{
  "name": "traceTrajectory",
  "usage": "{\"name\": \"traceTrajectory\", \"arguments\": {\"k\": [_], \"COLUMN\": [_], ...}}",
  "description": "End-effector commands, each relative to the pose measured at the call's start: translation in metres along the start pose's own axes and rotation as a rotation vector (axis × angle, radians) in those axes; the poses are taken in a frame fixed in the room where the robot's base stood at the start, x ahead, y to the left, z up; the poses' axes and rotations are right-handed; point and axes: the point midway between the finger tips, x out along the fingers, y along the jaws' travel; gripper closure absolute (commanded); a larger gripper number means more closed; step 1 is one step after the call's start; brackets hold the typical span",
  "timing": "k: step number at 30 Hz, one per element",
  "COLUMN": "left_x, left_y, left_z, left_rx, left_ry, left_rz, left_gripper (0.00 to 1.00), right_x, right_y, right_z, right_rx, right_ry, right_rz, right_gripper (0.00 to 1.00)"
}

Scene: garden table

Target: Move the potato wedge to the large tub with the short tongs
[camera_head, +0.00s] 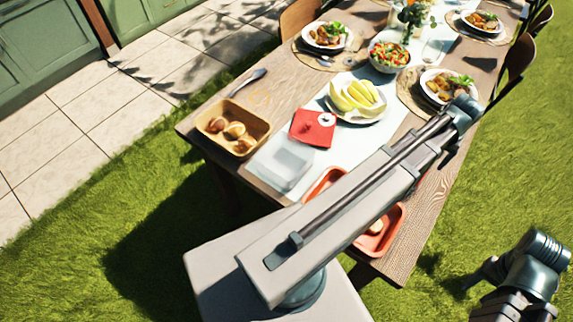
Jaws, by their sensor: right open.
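A potato wedge cannot be told for sure; a small pale piece (376,226) lies in a red tub (396,222) near the table's front edge. Red rim (318,186) also shows left of my arm; I cannot tell whether it is the same tub. A clear, pale container (284,166) stands further left. A grey utensil (247,83) lies at the table's left edge; I cannot tell whether it is tongs. My right gripper (490,286) is at the lower right, off the table over the grass, open and apart from everything. My left gripper is not visible.
My arm link crosses the table's front and hides part of it. A tan tray (254,128) with brown pieces, a red napkin (313,128), a plate of yellow fruit wedges (357,97) and a salad bowl (389,54) stand on the wooden table (284,78). Plated meals lie beyond.

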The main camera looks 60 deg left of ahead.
Motion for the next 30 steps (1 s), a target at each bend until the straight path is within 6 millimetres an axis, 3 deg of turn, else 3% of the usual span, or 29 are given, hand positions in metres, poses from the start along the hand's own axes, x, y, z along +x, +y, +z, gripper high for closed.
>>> {"name": "traceTrajectory", "arguments": {"k": [18,30], "left_x": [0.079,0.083], "left_y": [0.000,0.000], "left_z": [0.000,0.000], "left_rx": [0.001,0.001], "left_ry": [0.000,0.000], "left_rz": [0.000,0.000], "left_gripper": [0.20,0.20], "right_x": [0.078,0.082], "right_y": [-0.007,-0.008], "right_z": [-0.005,-0.005], "right_rx": [-0.001,-0.001], "right_ry": [0.000,0.000], "right_rz": [0.000,0.000], "right_gripper": [0.50,0.50]}}
